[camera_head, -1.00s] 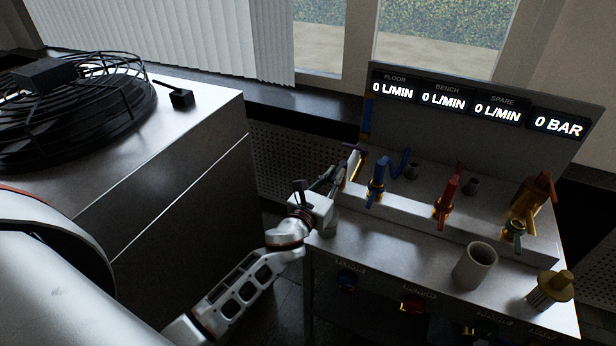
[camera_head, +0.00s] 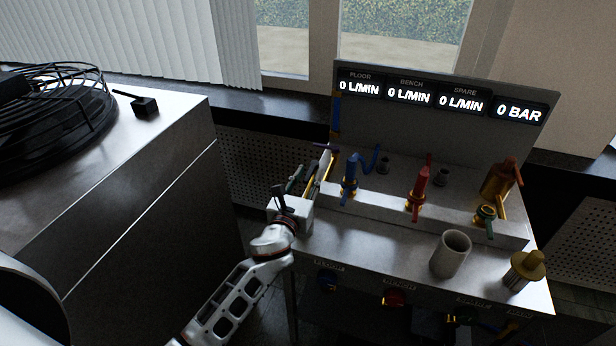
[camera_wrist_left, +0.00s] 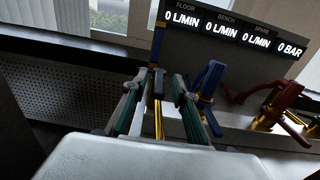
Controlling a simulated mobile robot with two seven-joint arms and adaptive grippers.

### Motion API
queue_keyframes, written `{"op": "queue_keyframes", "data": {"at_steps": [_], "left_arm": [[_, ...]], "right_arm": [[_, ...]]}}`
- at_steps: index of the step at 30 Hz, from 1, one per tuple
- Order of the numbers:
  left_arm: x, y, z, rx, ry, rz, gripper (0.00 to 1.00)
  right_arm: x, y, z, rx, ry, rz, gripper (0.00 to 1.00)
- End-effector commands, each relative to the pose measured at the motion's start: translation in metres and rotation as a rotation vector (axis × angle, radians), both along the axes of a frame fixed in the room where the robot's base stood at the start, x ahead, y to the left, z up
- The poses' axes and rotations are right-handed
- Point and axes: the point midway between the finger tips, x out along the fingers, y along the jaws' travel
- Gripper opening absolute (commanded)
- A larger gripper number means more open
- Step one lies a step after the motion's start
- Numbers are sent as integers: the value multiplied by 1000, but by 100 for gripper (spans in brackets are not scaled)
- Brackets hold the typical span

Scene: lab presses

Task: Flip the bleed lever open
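My left gripper (camera_head: 305,177) is at the left end of the metal valve bench. Its two fingers are apart, and the gripper also shows in the left wrist view (camera_wrist_left: 158,100). A dark handle and a brass rod (camera_wrist_left: 158,122) stand in line with the gap between the fingers; contact cannot be told. A blue upright piece (camera_wrist_left: 157,45) rises behind them. No readable label tells which part is the bleed lever. To the right are a blue lever valve (camera_head: 350,178), a red lever valve (camera_head: 419,188) and a green-handled valve (camera_head: 486,213). My right gripper is not in view.
A display panel (camera_head: 440,125) at the back reads 0 L/MIN three times and 0 BAR. A grey cup (camera_head: 451,254) and a brass knob (camera_head: 524,270) stand at the bench's front right. A large metal cabinet (camera_head: 150,200) with a fan guard stands left, with a gap between.

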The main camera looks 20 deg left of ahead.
Motion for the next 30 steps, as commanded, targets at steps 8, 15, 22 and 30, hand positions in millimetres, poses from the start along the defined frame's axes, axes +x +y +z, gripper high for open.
{"op": "queue_keyframes", "data": {"at_steps": [8, 15, 22, 30], "left_arm": [[-38, -1, -2, 1, 3, -1, 28], [-86, -2, -2, 0, 4, -1, 28], [-114, -2, -1, 1, 2, -1, 28], [-120, -2, 0, 0, 1, -1, 28]], "right_arm": [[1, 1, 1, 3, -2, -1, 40], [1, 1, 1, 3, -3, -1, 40], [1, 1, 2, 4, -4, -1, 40], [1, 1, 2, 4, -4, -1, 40]]}}
